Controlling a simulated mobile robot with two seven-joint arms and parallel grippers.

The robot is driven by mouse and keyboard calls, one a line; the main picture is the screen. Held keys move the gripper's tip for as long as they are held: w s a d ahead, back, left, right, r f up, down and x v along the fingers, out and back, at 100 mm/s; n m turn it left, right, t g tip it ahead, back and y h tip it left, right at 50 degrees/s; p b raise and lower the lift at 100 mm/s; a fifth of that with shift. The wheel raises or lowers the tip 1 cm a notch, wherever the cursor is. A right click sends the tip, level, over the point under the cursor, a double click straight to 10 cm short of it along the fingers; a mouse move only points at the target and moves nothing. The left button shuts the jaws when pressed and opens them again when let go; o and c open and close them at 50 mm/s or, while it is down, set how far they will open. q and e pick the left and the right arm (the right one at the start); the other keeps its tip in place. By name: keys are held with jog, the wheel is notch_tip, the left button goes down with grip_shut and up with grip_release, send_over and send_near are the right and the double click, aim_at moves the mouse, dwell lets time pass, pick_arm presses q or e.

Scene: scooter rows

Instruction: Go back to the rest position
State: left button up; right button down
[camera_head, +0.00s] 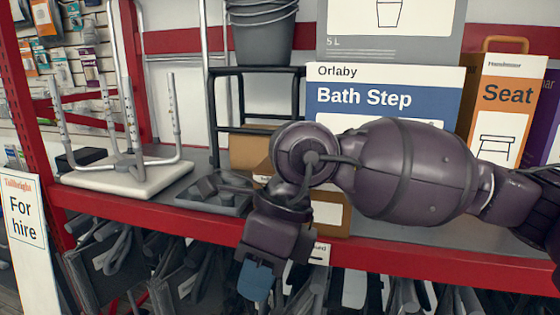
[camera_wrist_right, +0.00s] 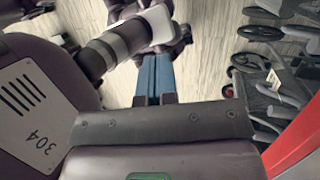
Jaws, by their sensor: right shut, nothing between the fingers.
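My right arm reaches in from the right of the head view, across the front of the shelf. Its gripper (camera_head: 257,278) hangs down in front of the red shelf edge, with blue fingertips pointing downward. In the right wrist view the two blue fingers of the gripper (camera_wrist_right: 154,80) lie together, shut, with nothing seen between them. Below them in that view is pale plank floor (camera_wrist_right: 205,75). My left gripper does not show in the head view.
The red-edged shelf (camera_head: 395,257) carries an upturned white-seated stool (camera_head: 125,175), a grey bucket (camera_head: 262,35), a Bath Step box (camera_head: 385,95) and a Seat box (camera_head: 505,95). Folded dark frames (camera_head: 110,265) stand underneath. A "For hire" sign (camera_head: 22,220) is at left.

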jog(key=s+a+f+m+g+y, duration=0.2)
jog(key=s+a+g+y, duration=0.15)
jog(key=g+y, duration=0.2)
jog(key=w+d+f+m+t+y, duration=0.1)
jog(key=w+d+m+t+y, duration=0.25)
jog(key=m+t+y, duration=0.45)
jog(key=w+d+f+m+t+y, duration=0.25)
jog(key=w+m+t+y, duration=0.2)
jog(key=m+y, duration=0.4)
jog(key=w+d+f+m+t+h, duration=0.4)
jog(key=d+f+m+t+h, duration=0.9)
jog(key=m, duration=0.7)
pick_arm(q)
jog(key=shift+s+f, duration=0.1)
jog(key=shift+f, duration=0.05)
pick_arm(e)
jog(key=s+d+f+m+g+h, duration=0.2)
jog(key=s+d+f+m+h, duration=0.2)
jog(key=f, duration=0.4)
jog(key=s+d+f+m+g+h, duration=0.2)
jog(key=s+d+f+m+h, duration=0.2)
jog(key=s+d+f, duration=0.2)
jog(key=s+d+f+m+g+h, duration=0.2)
jog(key=s+d+f+m+h, duration=0.2)
jog(key=s+f, duration=0.4)
notch_tip(320, 180, down, 3)
jog(key=shift+s+d+f+h, duration=0.1)
jog(key=shift+s+d+h, duration=0.1)
jog(key=shift+d+h, duration=0.3)
